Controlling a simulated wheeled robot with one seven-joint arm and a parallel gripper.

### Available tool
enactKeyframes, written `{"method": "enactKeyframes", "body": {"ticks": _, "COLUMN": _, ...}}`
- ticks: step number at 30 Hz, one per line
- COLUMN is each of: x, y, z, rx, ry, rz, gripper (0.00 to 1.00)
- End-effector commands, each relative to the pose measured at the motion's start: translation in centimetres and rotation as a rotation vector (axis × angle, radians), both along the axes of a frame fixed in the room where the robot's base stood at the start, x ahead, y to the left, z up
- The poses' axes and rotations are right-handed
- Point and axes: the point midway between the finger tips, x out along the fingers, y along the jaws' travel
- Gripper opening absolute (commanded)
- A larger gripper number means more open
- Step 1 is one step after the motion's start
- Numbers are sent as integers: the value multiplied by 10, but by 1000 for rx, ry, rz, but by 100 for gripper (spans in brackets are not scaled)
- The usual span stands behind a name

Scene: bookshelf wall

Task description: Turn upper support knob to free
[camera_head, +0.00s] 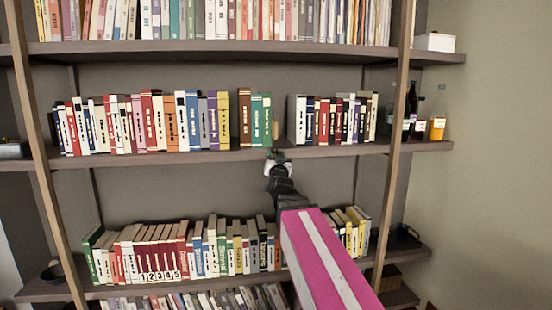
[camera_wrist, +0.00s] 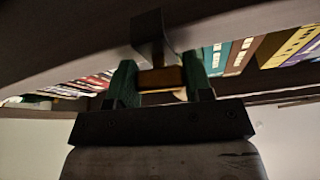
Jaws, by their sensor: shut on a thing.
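My gripper (camera_head: 277,157) is at the front edge of the middle shelf, just below and right of the green books. In the wrist view, its two green fingers (camera_wrist: 159,82) stand on either side of a small brown-orange piece, which looks like the upper support knob (camera_wrist: 160,78), and are shut on it. A dark bracket (camera_wrist: 148,28) comes down from the shelf just above the knob. The knob's pointing direction cannot be made out. In the head view the knob is too small to tell apart from the gripper.
The middle shelf (camera_head: 200,156) holds a row of books (camera_head: 150,122), with a gap before another book group (camera_head: 330,118). Bottles (camera_head: 437,128) stand at its right end. Books (camera_head: 190,250) also fill the shelf below. An upright post (camera_head: 402,80) is on the right.

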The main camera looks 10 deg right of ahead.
Motion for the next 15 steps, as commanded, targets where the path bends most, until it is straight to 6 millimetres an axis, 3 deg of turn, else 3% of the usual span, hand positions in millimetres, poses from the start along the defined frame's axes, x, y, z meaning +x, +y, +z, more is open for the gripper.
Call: {"method": "enactKeyframes", "body": {"ticks": 15, "x": 0, "y": 0, "z": 0, "rx": -199, "ry": 0, "rz": 0, "gripper": 23}}
